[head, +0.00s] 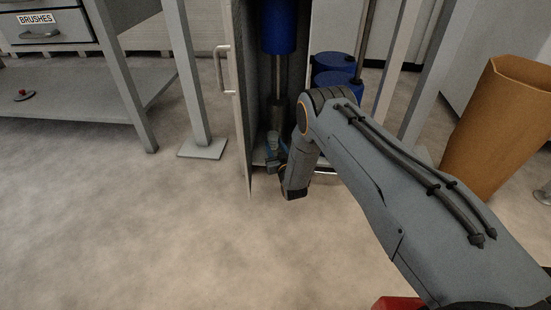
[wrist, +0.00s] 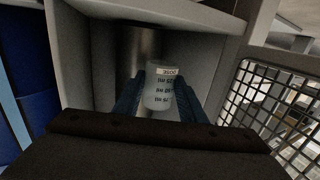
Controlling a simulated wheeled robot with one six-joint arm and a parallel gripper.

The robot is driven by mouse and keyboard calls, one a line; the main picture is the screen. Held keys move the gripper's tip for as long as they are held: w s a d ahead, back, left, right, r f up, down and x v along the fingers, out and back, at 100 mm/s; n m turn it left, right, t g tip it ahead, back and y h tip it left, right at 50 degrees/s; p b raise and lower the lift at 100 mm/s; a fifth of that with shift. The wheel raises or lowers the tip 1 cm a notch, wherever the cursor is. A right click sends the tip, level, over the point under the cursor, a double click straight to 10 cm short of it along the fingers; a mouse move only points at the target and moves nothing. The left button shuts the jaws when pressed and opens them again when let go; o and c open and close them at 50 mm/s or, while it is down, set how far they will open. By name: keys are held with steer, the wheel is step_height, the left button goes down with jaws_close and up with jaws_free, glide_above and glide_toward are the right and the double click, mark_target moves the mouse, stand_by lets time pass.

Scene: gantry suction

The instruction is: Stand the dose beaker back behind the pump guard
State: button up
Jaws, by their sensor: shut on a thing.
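The dose beaker (wrist: 158,92) is a small, pale, translucent cup with a DOSE label and dark markings, which read upside down in the wrist view. My gripper (wrist: 160,80) is shut on it, with one blue finger on each side. In the head view my gripper (head: 272,148) is low at the mouth of the tall grey pump guard (head: 244,130), and the beaker is too small to make out surely. The guard stands open at the front. Inside, a blue motor (head: 279,28) sits above a metal pump body (wrist: 140,45), which is beyond the beaker. The beaker's underside is hidden.
A mesh panel (wrist: 268,105) stands close on the right in the wrist view. A pull handle (head: 222,70) is on the guard's left side. Blue drums (head: 333,66) stand right of it, and a tan bin (head: 500,115) farther right. The floor in front is clear.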

steer(key=shift+f+b, duration=1.15)
steer(key=shift+f, duration=1.5)
steer(key=shift+f, duration=0.15)
steer(key=o, duration=1.1)
steer(key=shift+r, duration=0.25)
steer(key=p+v, duration=0.5)
steer(key=v, duration=0.7)
steer(key=shift+f, duration=0.15)
